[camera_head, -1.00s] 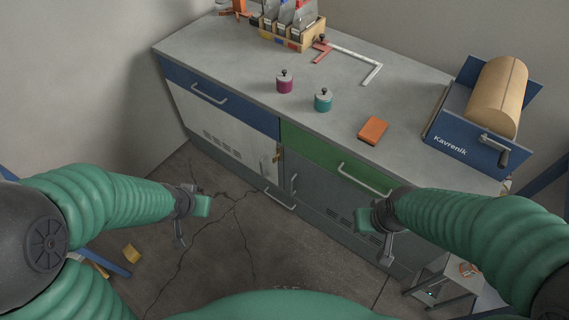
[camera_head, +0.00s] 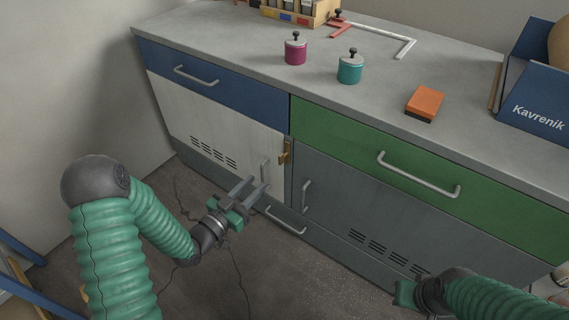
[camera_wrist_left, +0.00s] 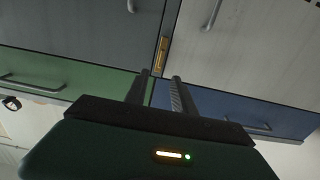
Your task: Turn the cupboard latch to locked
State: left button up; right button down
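The brass cupboard latch (camera_head: 286,152) is at the right edge of the white cupboard door (camera_head: 215,135), beside the grey door; its long side looks roughly upright. In the left wrist view, which looks upside down, the latch (camera_wrist_left: 162,55) is just beyond the fingers, in line with the gap. My left gripper (camera_head: 257,184) is open and empty, in front of the white door, below and left of the latch. It also shows in the left wrist view (camera_wrist_left: 160,76), fingers apart. My right gripper (camera_head: 405,294) is at the lower right; its fingers are not clear.
Handles stick out on the white door (camera_head: 265,170), grey door (camera_head: 305,197), blue drawer (camera_head: 196,76) and green drawer (camera_head: 418,175). A low handle (camera_head: 280,221) is near the floor. Pots, an orange block (camera_head: 425,103) and a blue Kavrenik box (camera_head: 535,100) stand on the bench top.

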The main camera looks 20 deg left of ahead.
aim_at(279, 161)
pick_arm(q)
jog(key=b+x, duration=0.1)
jog(key=x, duration=0.3)
jog(key=b+x, duration=0.2)
jog(key=x, duration=0.2)
jog(key=b+x, duration=0.2)
jog(key=x, duration=0.3)
jog(key=shift+w+a+f, duration=0.1)
jog(key=shift+w+f, duration=0.05)
jog(key=shift+f, duration=0.15)
jog(key=shift+w+r, duration=0.15)
jog(key=shift+w, duration=0.05)
jog(key=shift+c, duration=0.3)
grip_shut()
